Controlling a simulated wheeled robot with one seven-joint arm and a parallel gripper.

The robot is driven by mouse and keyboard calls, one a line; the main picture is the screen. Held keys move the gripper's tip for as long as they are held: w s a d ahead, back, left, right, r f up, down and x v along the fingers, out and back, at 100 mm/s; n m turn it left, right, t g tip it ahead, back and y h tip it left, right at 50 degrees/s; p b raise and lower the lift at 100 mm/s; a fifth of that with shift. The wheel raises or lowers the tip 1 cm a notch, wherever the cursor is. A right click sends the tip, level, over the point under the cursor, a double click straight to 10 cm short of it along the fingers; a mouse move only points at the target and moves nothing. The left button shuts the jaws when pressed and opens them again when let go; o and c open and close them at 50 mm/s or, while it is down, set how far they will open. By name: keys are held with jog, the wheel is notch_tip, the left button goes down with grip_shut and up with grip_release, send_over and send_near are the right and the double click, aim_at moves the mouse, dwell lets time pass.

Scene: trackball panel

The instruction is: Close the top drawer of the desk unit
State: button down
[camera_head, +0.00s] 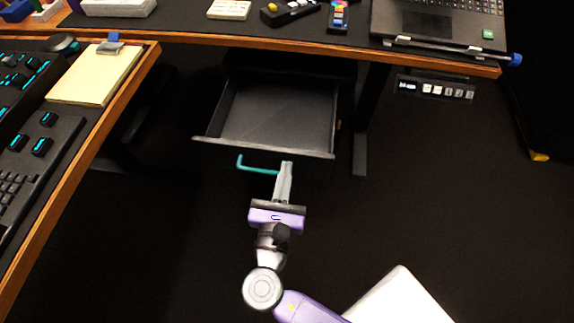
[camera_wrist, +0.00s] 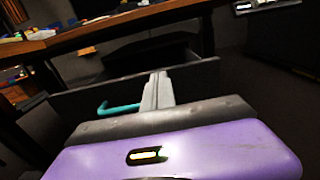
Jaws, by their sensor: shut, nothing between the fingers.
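The top drawer (camera_head: 270,115) of the dark desk unit stands pulled out under the desk and looks empty. Its front panel faces me, with a teal bar handle (camera_head: 258,168) on it. My gripper (camera_head: 286,165) is shut and empty, its fingertips at the front panel beside the right part of the handle. In the wrist view the drawer front (camera_wrist: 100,97) spans the picture, with the teal handle (camera_wrist: 118,107) just left of the closed fingers (camera_wrist: 157,80). I cannot tell whether the fingertips touch the panel. The lower part of the unit is hidden in shadow.
The desktop edge (camera_head: 330,58) runs above the drawer, with a laptop (camera_head: 440,22) on it. A side desk (camera_head: 140,75) with a notepad (camera_head: 95,75) and keyboards is at the left. A desk leg (camera_head: 362,130) stands right of the drawer.

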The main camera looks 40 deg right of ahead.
aim_at(289, 153)
jog(key=shift+x, duration=1.15)
jog(key=shift+w+d+r, duration=0.1)
jog(key=shift+w+d, duration=0.25)
jog(key=p+x, duration=0.2)
jog(key=x, duration=2.3)
